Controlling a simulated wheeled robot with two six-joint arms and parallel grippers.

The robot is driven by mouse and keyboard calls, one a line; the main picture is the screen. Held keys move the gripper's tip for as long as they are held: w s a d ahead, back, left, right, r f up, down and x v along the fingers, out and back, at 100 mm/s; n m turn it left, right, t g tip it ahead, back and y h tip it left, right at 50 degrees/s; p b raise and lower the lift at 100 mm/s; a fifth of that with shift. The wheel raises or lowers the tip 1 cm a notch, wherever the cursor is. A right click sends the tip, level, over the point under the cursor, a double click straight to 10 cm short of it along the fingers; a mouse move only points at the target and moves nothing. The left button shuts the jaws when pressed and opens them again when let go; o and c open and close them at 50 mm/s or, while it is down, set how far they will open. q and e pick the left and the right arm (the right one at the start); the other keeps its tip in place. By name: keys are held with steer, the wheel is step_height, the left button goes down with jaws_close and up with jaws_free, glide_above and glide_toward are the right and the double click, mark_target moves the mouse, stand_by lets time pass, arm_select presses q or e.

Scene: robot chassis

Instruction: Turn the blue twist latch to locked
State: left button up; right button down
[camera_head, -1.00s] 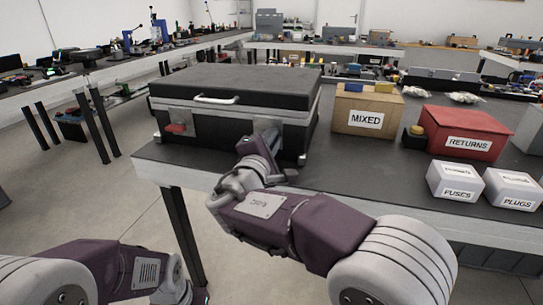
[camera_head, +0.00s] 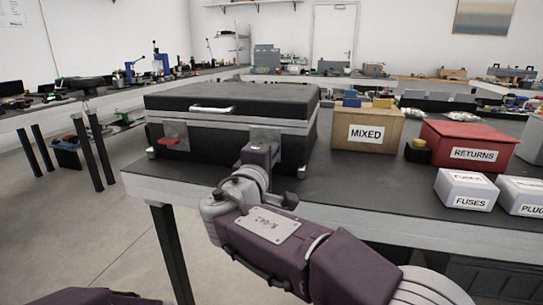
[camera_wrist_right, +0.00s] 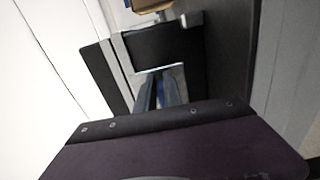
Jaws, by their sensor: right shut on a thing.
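The black case (camera_head: 210,151) stands on the bench with its lid down. A red latch (camera_head: 169,141) sits on a metal plate at the left of its front. My right gripper (camera_head: 262,150) is at the second metal plate, at the right of the front. In the right wrist view, my right gripper's fingers (camera_wrist_right: 160,94) reach the plate and are close together, shut on the blue twist latch. The latch is almost wholly hidden by the fingers, so its angle cannot be told. My left gripper is out of view; only part of that arm shows at the lower left.
Right of the case stand a MIXED box (camera_head: 367,130), a red RETURNS box (camera_head: 468,146) and a white FUSES box (camera_head: 466,189). The bench's front edge (camera_head: 165,189) runs below the case. Bare bench top lies right of my right gripper.

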steer(key=shift+r, duration=0.15)
steer(key=c, duration=1.5)
jaws_free()
steer(key=shift+w+a, duration=0.15)
steer(key=p+v, duration=0.2)
steer(key=v, duration=0.7)
